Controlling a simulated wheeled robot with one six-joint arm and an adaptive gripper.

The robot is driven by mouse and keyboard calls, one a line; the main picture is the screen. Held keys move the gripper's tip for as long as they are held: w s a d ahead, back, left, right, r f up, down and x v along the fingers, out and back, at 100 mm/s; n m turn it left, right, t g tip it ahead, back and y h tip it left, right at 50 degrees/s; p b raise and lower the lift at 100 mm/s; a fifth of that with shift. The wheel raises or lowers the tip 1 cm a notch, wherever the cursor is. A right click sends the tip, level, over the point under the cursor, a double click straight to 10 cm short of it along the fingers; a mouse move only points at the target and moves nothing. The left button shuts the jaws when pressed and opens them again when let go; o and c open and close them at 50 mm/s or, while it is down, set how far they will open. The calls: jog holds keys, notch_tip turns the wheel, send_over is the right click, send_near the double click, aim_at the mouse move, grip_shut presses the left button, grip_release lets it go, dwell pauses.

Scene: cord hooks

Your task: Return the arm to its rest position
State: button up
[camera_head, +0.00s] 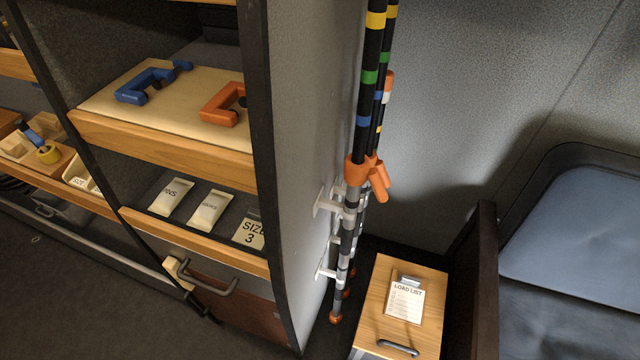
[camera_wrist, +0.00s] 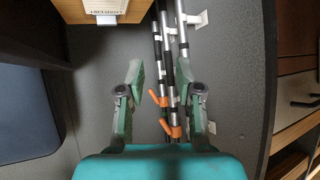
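My gripper (camera_wrist: 160,75) shows in the wrist view with its two green fingers spread apart. It is open, and I see nothing clamped between the fingers. Beyond them stand striped poles (camera_wrist: 168,60) with orange clamps, apart from the fingers as far as I can tell. In the head view the same dark poles (camera_head: 367,100) with coloured bands stand upright beside the cabinet's grey side panel (camera_head: 305,130), at white wall clips (camera_head: 328,205). My arm and gripper are not visible in the head view.
A cabinet shelf holds a blue clamp (camera_head: 147,84) and an orange clamp (camera_head: 222,104). Lower down lie white packets (camera_head: 208,210). A wooden box (camera_head: 380,318) with a load list (camera_head: 405,300) stands right of the poles. A blue cushioned seat (camera_head: 580,235) is at far right.

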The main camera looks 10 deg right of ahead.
jog(key=s+r+t, duration=0.2)
jog(key=s+r, duration=0.2)
jog(key=r, duration=0.6)
jog(key=s+r+n+t, duration=0.1)
jog(key=s+r, duration=0.3)
jog(key=r, duration=0.7)
jog(key=shift+s+a+t, duration=0.2)
jog(key=shift+t, duration=0.2)
jog(key=shift+d, duration=0.1)
